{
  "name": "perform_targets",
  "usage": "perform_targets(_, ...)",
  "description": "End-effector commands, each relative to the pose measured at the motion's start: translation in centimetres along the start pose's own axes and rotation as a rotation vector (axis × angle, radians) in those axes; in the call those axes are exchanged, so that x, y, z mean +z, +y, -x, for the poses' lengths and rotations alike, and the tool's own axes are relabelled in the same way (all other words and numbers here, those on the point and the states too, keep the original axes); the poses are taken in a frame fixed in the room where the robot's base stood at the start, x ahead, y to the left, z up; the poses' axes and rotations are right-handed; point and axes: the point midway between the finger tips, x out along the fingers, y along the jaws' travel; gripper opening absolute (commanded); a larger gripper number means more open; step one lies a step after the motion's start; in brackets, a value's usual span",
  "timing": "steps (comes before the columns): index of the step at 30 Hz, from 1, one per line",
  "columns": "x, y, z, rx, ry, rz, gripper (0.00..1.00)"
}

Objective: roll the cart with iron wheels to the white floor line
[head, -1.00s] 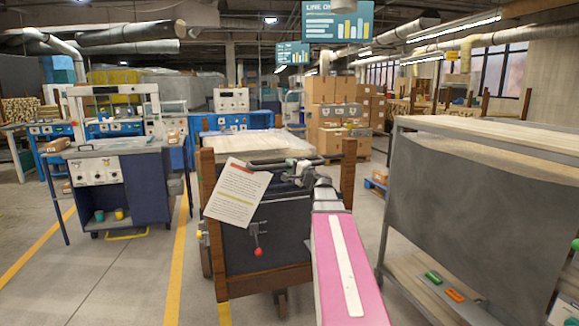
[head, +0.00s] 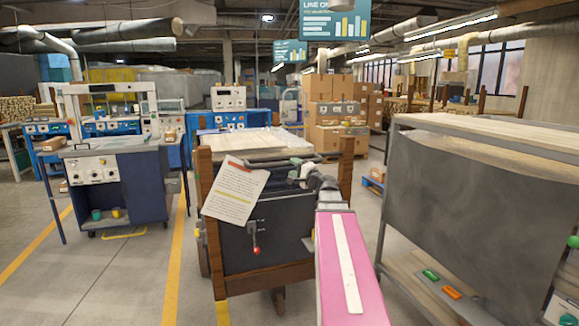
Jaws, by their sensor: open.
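The cart (head: 232,242) stands just ahead of me, with brown wooden corner posts, a dark front panel and a load of pale boards (head: 255,143) on top. A wheel (head: 278,299) shows under its front edge. A paper sheet (head: 235,190) hangs tilted on its left post, and a red-knobbed lever (head: 256,249) hangs on the panel. My gripper (head: 303,173) is open at the cart's dark push handle (head: 262,163), near its right end. Whether the fingers touch or straddle the bar I cannot tell. No white floor line shows clearly.
A grey-draped rack (head: 465,205) stands close on the right. A blue workstation (head: 140,185) stands on the left. Yellow floor lines (head: 175,265) run along the left of the cart. Stacked cartons (head: 335,110) stand behind it. Bare floor (head: 115,285) lies at the front left.

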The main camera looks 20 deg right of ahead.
Motion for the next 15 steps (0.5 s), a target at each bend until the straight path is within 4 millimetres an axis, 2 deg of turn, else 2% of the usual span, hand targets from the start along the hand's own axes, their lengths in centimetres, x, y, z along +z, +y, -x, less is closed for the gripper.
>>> perform_targets(1, 0.2, 0.0, 1.4, 0.0, 0.002, 0.0, 0.51)
perform_targets(6, 0.2, 0.0, 4.3, 0.001, 0.001, 0.0, 0.51)
perform_targets(10, 0.1, 0.1, 5.8, 0.001, 0.001, 0.0, 0.51)
perform_targets(15, 0.1, 0.1, 6.7, 0.001, 0.0, 0.0, 0.51)
